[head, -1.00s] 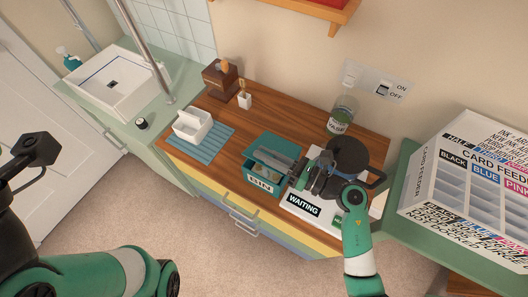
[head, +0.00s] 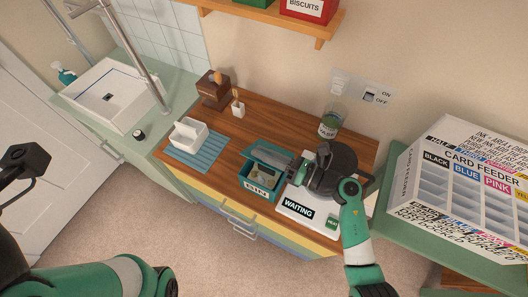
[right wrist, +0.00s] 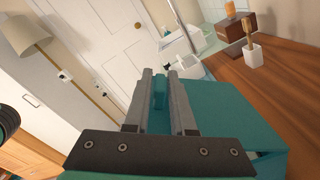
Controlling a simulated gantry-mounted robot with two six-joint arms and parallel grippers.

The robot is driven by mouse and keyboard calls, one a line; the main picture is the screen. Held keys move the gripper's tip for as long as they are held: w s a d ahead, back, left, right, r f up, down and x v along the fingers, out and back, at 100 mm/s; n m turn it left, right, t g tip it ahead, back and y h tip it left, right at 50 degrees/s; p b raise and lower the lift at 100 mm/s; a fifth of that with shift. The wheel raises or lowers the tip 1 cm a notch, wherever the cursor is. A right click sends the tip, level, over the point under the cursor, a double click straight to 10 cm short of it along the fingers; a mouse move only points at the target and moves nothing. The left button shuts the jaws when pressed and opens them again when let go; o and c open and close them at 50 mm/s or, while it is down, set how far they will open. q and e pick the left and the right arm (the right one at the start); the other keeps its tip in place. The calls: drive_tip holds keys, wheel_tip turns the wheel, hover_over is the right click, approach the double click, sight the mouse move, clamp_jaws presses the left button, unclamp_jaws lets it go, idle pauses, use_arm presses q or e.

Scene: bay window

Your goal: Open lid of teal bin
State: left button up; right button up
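The teal bin (head: 258,193) stands on the wooden counter with its label facing front. Its lid (head: 268,153) is tilted up at the back, and some of the inside shows through the front gap. My right gripper (head: 281,160) reaches in from the right at the lid. In the right wrist view, its two grey fingers (right wrist: 160,95) lie on either side of a narrow teal piece of the lid and appear shut on it. The broad teal surface (right wrist: 225,125) lies below and right of the fingers. My left gripper (head: 22,165) is at the left edge, away from the counter; its fingers are unclear.
A white "WAITING" tray (head: 297,208) lies right of the bin. A blue mat (head: 208,158) with a white caddy (head: 187,134) is to the left. A glass jar (head: 329,124) stands behind. The card feeder (head: 470,165) is at the right.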

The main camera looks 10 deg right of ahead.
drive_tip(key=shift+o, duration=1.3)
drive_tip(key=shift+d, duration=0.1)
drive_tip(key=shift+s+d, duration=0.25)
drive_tip(key=shift+d, duration=0.05)
drive_tip(key=p+v, duration=0.2)
drive_tip(key=v, duration=0.8)
drive_tip(key=shift+s+d+p, duration=0.25)
drive_tip(key=shift+p, duration=0.15)
